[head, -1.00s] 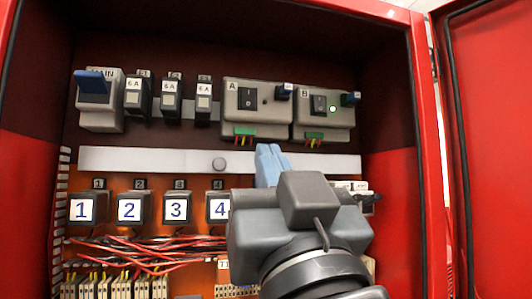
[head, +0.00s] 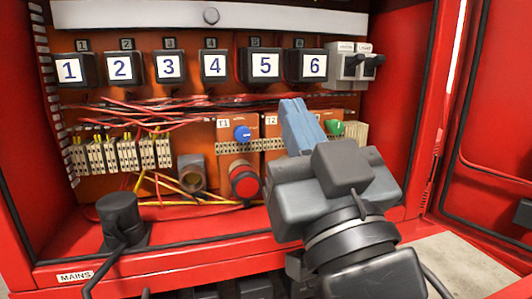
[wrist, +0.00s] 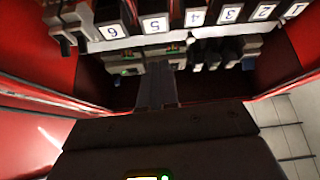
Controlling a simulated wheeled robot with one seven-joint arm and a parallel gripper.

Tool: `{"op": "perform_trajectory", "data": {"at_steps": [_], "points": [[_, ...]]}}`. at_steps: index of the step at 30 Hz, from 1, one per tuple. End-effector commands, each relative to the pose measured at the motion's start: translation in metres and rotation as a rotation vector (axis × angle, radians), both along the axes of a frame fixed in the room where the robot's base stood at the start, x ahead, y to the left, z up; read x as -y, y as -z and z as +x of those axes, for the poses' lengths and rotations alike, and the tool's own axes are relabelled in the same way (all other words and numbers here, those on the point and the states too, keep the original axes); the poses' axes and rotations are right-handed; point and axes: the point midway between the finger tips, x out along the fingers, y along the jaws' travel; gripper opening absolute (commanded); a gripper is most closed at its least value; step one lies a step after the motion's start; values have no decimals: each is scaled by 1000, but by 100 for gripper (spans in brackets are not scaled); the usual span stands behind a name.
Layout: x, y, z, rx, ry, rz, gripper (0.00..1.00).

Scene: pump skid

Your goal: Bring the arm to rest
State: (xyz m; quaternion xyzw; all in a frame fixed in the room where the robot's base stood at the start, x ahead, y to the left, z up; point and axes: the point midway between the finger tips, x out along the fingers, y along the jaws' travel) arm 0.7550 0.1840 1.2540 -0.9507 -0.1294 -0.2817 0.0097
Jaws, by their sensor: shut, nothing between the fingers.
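My gripper (head: 297,110) is in front of the open red cabinet in the head view, its blue-grey fingers together and empty. The fingertips appear just below the numbered blocks, in front of the terminal area; whether they touch anything cannot be told. In the wrist view my gripper (wrist: 157,72) points into the cabinet, with the numbered blocks (wrist: 190,18) upside down at the top. My grey wrist and forearm hide part of the cabinet's lower right.
Numbered blocks (head: 214,65) line the upper panel. Loose wires (head: 150,115) cross the left. A black plug (head: 121,217) stands on the cabinet ledge. The open red door (head: 500,130) bounds the right.

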Motion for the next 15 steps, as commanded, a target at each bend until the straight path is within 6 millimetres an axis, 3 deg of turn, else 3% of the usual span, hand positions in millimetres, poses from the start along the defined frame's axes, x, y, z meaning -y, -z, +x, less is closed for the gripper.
{"op": "perform_trajectory", "data": {"at_steps": [1,6,15], "points": [[9,27,-2,-39,9,-21,0],[36,97,-18,-137,29,-64,0],[88,203,-72,-319,71,-108,0]]}}
